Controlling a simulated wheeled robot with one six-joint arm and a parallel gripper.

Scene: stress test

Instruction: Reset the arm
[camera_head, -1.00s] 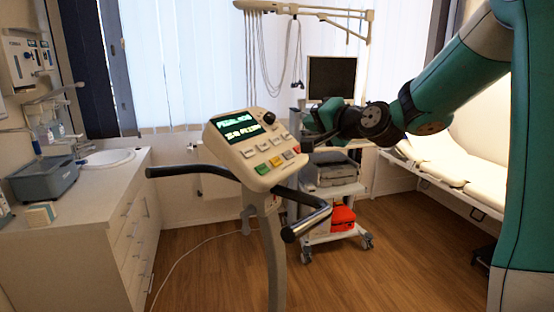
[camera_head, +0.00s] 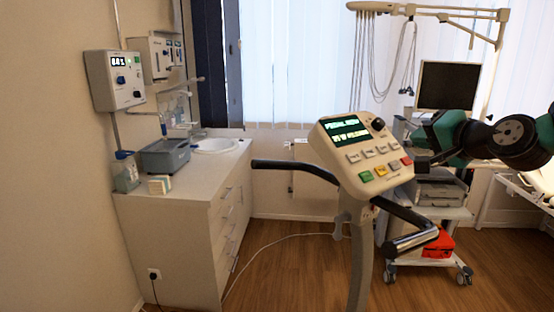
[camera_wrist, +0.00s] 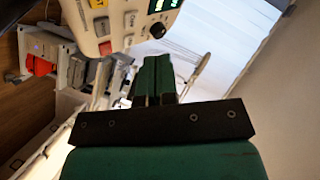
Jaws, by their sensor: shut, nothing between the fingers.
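My green and black arm reaches in from the right edge in the head view. My gripper (camera_head: 424,160) is at its left end, just right of the exercise bike's console. In the wrist view my gripper (camera_wrist: 153,62) shows green fingers side by side, shut and empty. The console (camera_head: 362,150) has a lit green screen, a black knob and coloured buttons. It also shows at the top of the wrist view (camera_wrist: 118,22). The picture does not clearly show whether the fingers touch the console.
Black handlebars (camera_head: 296,167) stick out on both sides of the console's post. A trolley (camera_head: 440,213) with a red bag (camera_head: 438,243) stands behind at right. A white sink counter (camera_head: 190,190) stands at left. Wooden floor lies open between counter and bike.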

